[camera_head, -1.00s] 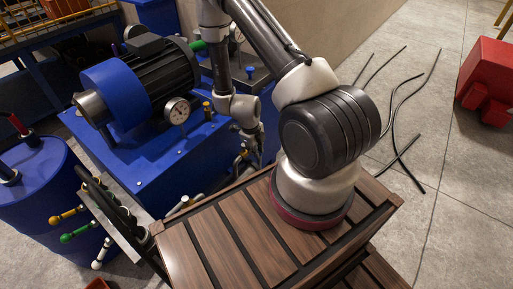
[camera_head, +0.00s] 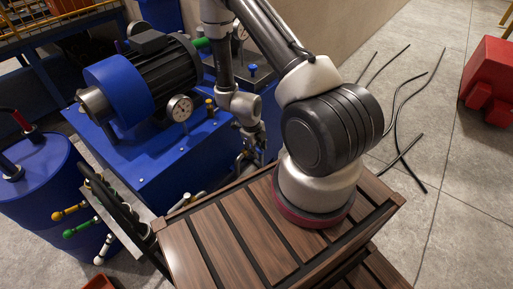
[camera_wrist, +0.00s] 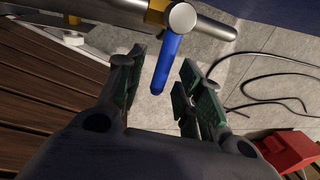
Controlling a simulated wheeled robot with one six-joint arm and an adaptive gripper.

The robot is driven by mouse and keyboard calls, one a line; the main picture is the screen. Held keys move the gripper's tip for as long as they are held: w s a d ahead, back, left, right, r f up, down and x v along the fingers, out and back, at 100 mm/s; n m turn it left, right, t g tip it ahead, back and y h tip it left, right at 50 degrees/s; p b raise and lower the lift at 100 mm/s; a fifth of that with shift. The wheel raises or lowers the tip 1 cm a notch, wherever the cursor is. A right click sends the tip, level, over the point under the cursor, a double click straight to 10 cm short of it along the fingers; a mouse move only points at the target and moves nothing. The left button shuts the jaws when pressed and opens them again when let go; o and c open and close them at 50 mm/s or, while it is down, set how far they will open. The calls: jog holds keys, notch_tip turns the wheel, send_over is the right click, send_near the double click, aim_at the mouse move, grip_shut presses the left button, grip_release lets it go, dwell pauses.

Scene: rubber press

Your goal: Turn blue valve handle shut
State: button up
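The blue valve handle (camera_wrist: 167,62) shows in the wrist view as a blue lever hanging from a round pale end cap (camera_wrist: 182,17) on a metal pipe (camera_wrist: 125,8). My gripper (camera_wrist: 162,78) is open, with its green-padded fingers on either side of the lever's lower part. A gap shows on both sides, so neither finger appears to touch it. In the head view my gripper (camera_head: 250,152) is small and dark beside the blue machine, and I cannot make out the lever there.
The blue machine (camera_head: 160,165) with its motor (camera_head: 150,75) and gauge (camera_head: 180,107) stands left of my arm. A blue drum (camera_head: 40,190) and yellow, green and white levers stand further left. A red object (camera_head: 490,80) and black cables (camera_head: 400,110) lie on the floor at right.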

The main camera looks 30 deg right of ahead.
notch_tip(320, 180, up, 12)
jog(key=a, duration=0.2)
jog(key=shift+s, duration=0.35)
jog(key=shift+a+f, duration=0.1)
dwell(0.5)
jog(key=a+r+n+t+y, duration=0.1)
jog(key=a+r+n+y, duration=0.25)
jog(key=a+n, duration=0.45)
notch_tip(320, 180, up, 10)
jog(key=s+n+y, duration=0.3)
jog(key=n, duration=0.9)
jog(key=s+d+r+n+t+h, duration=0.1)
jog(key=s+d+r+n, duration=0.2)
jog(key=r, duration=0.5)
jog(key=s+d+r+n+h, duration=0.2)
jog(key=s+r+n, duration=0.3)
jog(key=r, duration=0.3)
jog(key=s+d+r+n+t+h, duration=0.1)
jog(key=s+d+r+n, duration=0.2)
jog(key=r, duration=0.5)
jog(key=shift+s+d+r+n+t, duration=0.25)
jog(key=shift+s+d+n+t, duration=0.1)
jog(key=shift+s+n, duration=0.3)
